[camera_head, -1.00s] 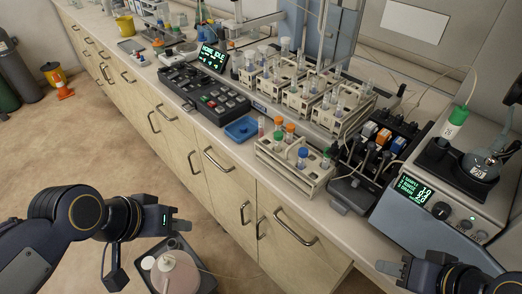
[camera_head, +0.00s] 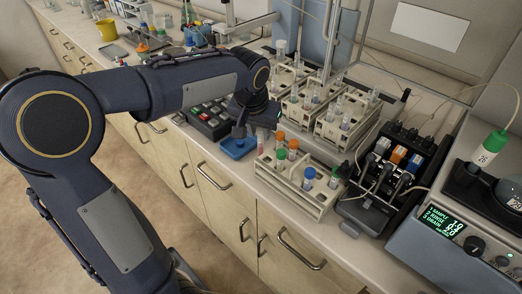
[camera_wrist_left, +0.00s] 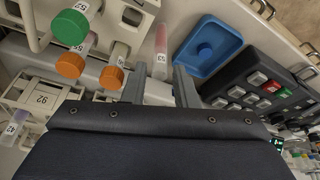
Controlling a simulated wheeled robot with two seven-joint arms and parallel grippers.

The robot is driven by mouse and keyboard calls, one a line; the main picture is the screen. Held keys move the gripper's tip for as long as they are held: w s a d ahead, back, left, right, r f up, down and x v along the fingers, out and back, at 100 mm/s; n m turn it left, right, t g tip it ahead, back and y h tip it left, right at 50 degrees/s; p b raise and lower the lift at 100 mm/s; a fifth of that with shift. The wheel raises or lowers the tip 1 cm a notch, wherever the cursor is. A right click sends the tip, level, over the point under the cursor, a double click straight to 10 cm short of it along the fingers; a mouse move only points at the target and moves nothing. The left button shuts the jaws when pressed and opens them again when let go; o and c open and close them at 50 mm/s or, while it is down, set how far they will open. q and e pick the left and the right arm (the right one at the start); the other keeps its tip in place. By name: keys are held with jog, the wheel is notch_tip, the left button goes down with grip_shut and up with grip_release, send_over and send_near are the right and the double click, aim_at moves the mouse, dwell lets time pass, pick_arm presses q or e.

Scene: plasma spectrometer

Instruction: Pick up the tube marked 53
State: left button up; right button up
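A slim tube with pink-red contents (camera_wrist_left: 161,40) carries a white label that seems to read 53, small in the left wrist view. My right gripper is out of view.
Green-capped (camera_wrist_left: 70,27) and orange-capped (camera_wrist_left: 70,65) tubes stand close by in the rack. The blue tray (camera_head: 238,148) and a button panel (camera_head: 208,121) lie left of it. More racks (camera_head: 338,122) stand behind. A machine with a screen (camera_head: 440,220) is at right.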

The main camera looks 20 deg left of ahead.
aim_at(261, 136)
pick_arm(q)
jog(key=x, duration=0.3)
jog(key=shift+w+f, duration=0.1)
jog(key=shift+f, duration=0.05)
grip_shut()
